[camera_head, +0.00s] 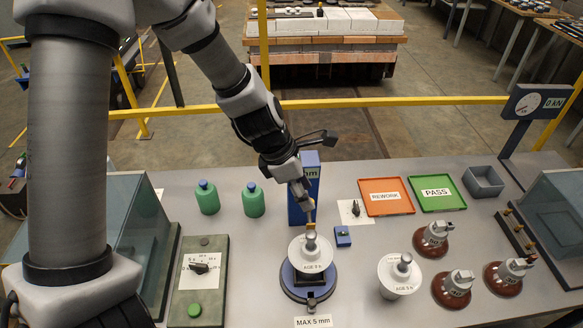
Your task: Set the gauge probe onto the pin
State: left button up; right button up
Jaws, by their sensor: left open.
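The blue gauge post (297,213), marked "mm", stands at the back of a round dark-blue base (289,284). A white insulator (310,262) labelled "AGE 5 h" sits on the base, with a grey metal pin (311,242) on top. A small yellow probe piece (311,226) shows just above the pin; I cannot tell whether they touch. My left gripper (308,203) reaches down from the upper left in front of the post. It is open, with its fingertips just above the yellow piece, and it hides part of the post. My right gripper is not in view.
A second white insulator (400,277) and several brown ones stand at the right. A small blue block (343,236) lies beside the post. Green bottles (253,201) stand to the left. The orange REWORK tray (386,209) and green PASS tray (436,205) lie behind.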

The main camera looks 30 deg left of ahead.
pick_arm(q)
jog(key=v, duration=0.8)
jog(key=shift+w, duration=0.1)
